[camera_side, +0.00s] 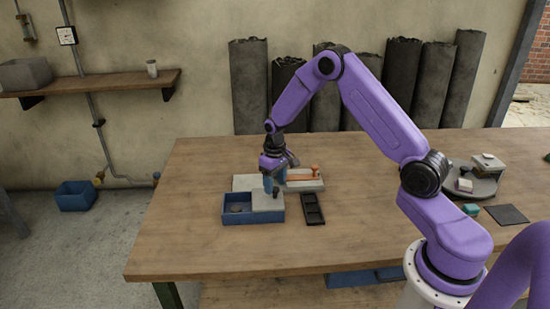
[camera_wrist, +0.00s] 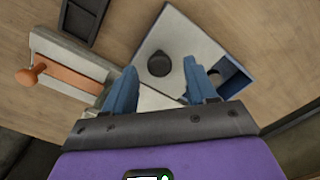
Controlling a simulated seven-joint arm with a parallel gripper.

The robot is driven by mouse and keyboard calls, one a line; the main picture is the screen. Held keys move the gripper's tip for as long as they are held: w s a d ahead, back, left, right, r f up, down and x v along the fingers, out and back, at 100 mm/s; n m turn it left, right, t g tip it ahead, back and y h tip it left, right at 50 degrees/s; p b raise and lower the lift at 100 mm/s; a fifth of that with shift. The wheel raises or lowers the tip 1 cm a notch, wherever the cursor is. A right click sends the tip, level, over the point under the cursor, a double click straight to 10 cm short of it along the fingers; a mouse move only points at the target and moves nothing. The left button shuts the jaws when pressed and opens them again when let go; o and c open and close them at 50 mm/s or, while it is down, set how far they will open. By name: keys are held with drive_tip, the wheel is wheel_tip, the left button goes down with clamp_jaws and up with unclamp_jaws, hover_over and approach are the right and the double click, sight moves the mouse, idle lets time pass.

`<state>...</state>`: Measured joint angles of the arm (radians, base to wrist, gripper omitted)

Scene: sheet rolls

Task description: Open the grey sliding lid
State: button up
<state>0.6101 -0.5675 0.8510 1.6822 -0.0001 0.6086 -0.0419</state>
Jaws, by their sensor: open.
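The grey sliding lid (camera_side: 268,204) lies on the blue box (camera_side: 252,217) and covers its right part in the side view. The left part of the box is uncovered, and something small, hard to make out, lies inside. In the wrist view the lid (camera_wrist: 185,38) carries a round dark knob (camera_wrist: 158,63), and part of the box (camera_wrist: 236,82) shows at the right. My gripper (camera_wrist: 160,88) is open and empty, its blue fingers on either side of the knob in the picture. In the side view my gripper (camera_side: 271,189) is low over the lid; contact cannot be told.
A grey block with an orange handle (camera_side: 303,177) stands close behind the box. A black compartmented tray (camera_side: 313,209) lies to the right. A round stand (camera_side: 472,182) with small blocks is farther right. The table in front and to the left is clear.

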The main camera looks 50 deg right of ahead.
sight(275, 189)
wheel_tip(275, 189, up, 16)
idle(0.4)
drive_tip(key=shift+a+r, duration=0.1)
drive_tip(key=s+a+r+n, duration=0.3)
drive_tip(key=s+a+n, duration=0.3)
drive_tip(key=s+a, duration=0.95)
drive_tip(key=s+d+f+n, duration=0.1)
drive_tip(key=s+n, duration=0.5)
drive_tip(key=s, duration=1.4)
drive_tip(key=shift+s+n, duration=0.15)
drive_tip(key=shift+n, duration=0.15)
